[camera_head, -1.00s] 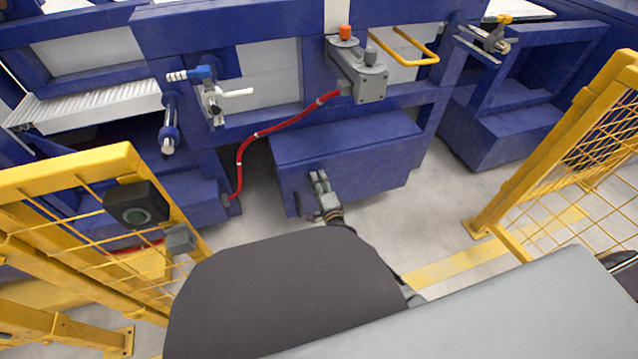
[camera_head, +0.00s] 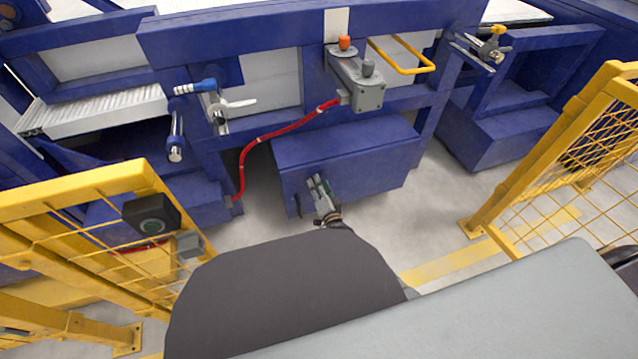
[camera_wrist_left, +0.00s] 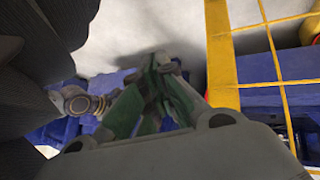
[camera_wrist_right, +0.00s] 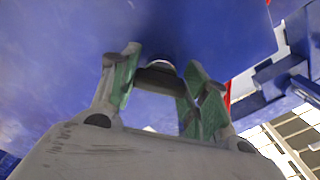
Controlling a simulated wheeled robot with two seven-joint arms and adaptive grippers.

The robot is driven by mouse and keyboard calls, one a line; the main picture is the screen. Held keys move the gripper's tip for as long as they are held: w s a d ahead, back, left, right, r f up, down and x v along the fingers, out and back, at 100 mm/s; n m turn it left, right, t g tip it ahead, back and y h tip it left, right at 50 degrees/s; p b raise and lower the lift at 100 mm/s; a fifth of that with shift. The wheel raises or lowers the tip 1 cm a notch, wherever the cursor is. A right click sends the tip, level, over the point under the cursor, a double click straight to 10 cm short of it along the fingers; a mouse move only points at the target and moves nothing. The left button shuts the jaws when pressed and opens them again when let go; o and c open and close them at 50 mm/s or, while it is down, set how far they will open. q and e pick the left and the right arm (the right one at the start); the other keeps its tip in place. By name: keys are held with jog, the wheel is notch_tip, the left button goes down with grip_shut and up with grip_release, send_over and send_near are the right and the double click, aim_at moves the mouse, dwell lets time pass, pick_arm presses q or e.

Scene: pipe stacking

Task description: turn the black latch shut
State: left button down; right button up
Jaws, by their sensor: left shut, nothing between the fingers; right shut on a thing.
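My right gripper (camera_head: 317,182) is at the front face of the low blue box (camera_head: 355,160) in the head view. In the right wrist view its green-padded fingers (camera_wrist_right: 162,80) stand on either side of a small dark piece against the blue surface, which I take as the black latch (camera_wrist_right: 160,69). The fingers are shut on it. The latch's full shape and angle are hidden by the fingers in the head view. My left gripper (camera_wrist_left: 160,66) shows in the left wrist view with its fingertips together and nothing between them, above pale floor; I cannot make it out in the head view.
A grey box (camera_head: 362,85) with an orange knob sits above, with a red hose (camera_head: 262,135) running from it. A yellow handle (camera_head: 420,68) is to its right. Yellow mesh fences stand left (camera_head: 75,190) and right (camera_head: 540,150). Clear floor lies right of the blue box.

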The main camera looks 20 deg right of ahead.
jog(key=n+p, duration=0.1)
jog(key=n, duration=0.2)
jog(key=shift+n+p, duration=0.35)
jog(key=shift+n, duration=0.05)
jog(key=n+p, duration=0.1)
jog(key=n, duration=0.1)
jog(key=shift+n, duration=0.3)
pick_arm(q)
notch_tip(320, 180, up, 6)
jog(key=a+g+y+p, duration=0.1)
jog(key=shift+s+m, duration=0.25)
jog(key=shift+m, duration=0.05)
pick_arm(e)
jog(key=n, duration=0.4)
jog(key=shift+n, duration=0.3)
pick_arm(q)
jog(key=shift+a+r, duration=0.1)
jog(key=shift+r, duration=0.05)
pick_arm(e)
jog(key=o, duration=1)
pick_arm(q)
jog(key=shift+w, duration=0.1)
pick_arm(e)
jog(key=shift+s, duration=0.2)
jog(key=shift+s+d, duration=0.2)
jog(key=shift+s, duration=5.6)
